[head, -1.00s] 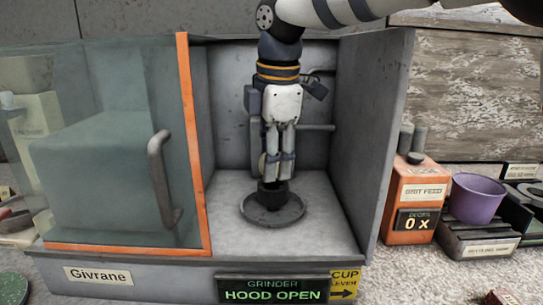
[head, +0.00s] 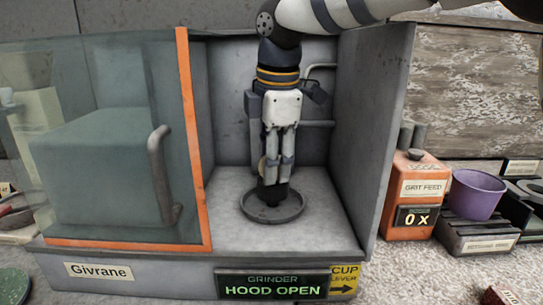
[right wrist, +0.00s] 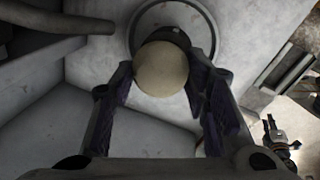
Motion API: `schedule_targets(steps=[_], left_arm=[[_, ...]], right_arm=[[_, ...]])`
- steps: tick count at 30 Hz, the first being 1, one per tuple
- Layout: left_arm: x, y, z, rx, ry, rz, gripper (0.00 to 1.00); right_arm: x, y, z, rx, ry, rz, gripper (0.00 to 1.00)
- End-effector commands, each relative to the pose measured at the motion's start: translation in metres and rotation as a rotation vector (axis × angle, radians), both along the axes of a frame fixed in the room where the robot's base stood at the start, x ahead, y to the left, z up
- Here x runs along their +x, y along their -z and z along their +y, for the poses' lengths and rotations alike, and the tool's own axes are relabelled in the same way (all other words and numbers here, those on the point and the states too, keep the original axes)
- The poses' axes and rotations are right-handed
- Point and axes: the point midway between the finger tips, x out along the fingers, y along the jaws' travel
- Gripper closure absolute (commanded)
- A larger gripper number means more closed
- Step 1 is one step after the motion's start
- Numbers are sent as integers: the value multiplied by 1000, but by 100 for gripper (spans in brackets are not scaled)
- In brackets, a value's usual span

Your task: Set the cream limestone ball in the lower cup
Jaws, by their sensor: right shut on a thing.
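My right gripper (head: 274,178) hangs fingers-down inside the open grinder, just above the dark lower cup (head: 271,193). It is shut on the cream limestone ball (right wrist: 162,69), which sits between the fingers in the right wrist view. In the head view the fingers hide most of the ball; only a pale sliver (head: 262,165) shows. The lower cup stands in the middle of a round grey dish (head: 258,213). In the right wrist view the ball covers much of the cup (right wrist: 172,36); whether they touch I cannot tell. My left gripper is out of view.
The grinder's glass hood (head: 110,150) with its orange edge stands open to the left. Its display (head: 273,286) reads HOOD OPEN. The right side wall (head: 372,140) stands close to my arm. An orange grit feed box (head: 414,198) and a purple bowl (head: 474,194) are outside, right.

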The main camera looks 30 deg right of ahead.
Motion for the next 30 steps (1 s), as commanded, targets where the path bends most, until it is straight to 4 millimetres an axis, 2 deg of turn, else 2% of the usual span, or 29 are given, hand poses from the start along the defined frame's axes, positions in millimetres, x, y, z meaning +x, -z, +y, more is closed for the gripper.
schedule_targets(steps=[15, 16, 18, 30], left_arm=[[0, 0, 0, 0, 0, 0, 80], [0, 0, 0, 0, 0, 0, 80], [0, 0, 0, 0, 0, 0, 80], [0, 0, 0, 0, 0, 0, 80]], right_arm=[[0, 10, 0, 0, 0, 0, 86], [0, 10, 0, 0, 0, -1, 51], [0, 10, 0, 0, 0, -1, 35], [0, 10, 0, 0, 0, 1, 35]])
